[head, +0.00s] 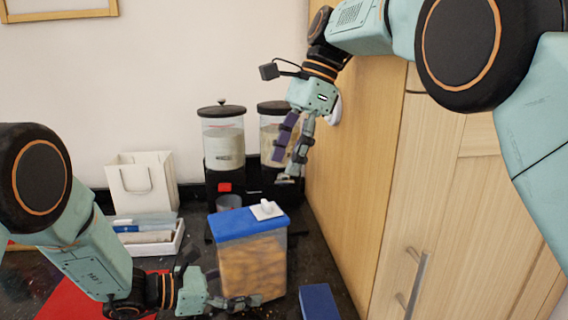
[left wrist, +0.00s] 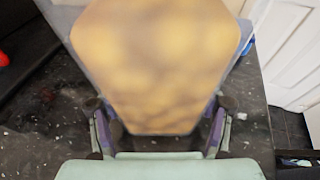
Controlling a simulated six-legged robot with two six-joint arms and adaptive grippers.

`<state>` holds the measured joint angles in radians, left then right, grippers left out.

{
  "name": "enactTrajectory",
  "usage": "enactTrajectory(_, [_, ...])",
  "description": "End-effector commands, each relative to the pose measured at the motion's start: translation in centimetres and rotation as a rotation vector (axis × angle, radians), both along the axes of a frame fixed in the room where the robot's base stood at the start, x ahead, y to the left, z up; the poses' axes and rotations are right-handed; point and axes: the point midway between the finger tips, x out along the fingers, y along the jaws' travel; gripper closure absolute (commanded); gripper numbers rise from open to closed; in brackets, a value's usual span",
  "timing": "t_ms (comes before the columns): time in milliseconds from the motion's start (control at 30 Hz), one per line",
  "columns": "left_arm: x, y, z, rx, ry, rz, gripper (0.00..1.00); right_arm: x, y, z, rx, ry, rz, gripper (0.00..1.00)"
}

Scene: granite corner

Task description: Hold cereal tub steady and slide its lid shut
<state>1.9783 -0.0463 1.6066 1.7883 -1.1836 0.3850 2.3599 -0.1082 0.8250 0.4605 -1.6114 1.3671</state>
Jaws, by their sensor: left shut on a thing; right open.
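The cereal tub (head: 252,265) is clear with yellow-brown contents and stands upright on the dark granite counter in the head view. Its blue top (head: 240,222) carries a white sliding lid piece with a knob (head: 266,209) at the back right edge; whether an opening shows is unclear. My left gripper (head: 226,287) is shut on the lower part of the tub. In the left wrist view the tub (left wrist: 155,65) fills the middle, blurred, between the two fingers. My right gripper (head: 287,166) is open and empty, above and behind the tub's top, apart from it.
Two cereal dispensers (head: 222,142) stand behind the tub. A white paper bag (head: 143,182) and a white tray (head: 150,246) are at left. A blue block (head: 318,302) lies right of the tub. A wooden cabinet (head: 370,150) closes off the right side. A red mat (head: 75,300) lies front left.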

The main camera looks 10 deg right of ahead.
Motion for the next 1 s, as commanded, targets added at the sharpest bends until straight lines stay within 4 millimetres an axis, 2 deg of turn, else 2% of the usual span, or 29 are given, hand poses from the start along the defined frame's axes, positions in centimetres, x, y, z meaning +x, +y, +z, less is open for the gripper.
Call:
enactTrajectory(267, [0.00, -0.02, -0.02, 0.000, 0.000, 0.000, 0.50, 0.00, 0.00, -0.04, 0.000, 0.000, -0.001, 0.45])
enactTrajectory(300, [0.00, -0.02, -0.02, 0.000, 0.000, 0.000, 0.29, 0.00, 0.00, -0.04, 0.000, 0.000, -0.001, 0.45])
enactTrajectory(567, [0.00, -0.01, 0.01, 0.000, -0.001, 0.000, 0.07, 0.00, 0.00, -0.05, 0.000, 0.000, 0.000, 0.45])
enactTrajectory(867, [0.01, 0.00, 0.02, 0.000, -0.001, 0.000, 0.06, 0.01, 0.01, -0.05, 0.000, 0.000, 0.000, 0.45])
enactTrajectory(1000, [-0.07, 0.62, 0.26, -0.001, -0.001, 0.003, 0.06, 0.01, 0.01, -0.05, 0.000, 0.000, 0.000, 0.45])
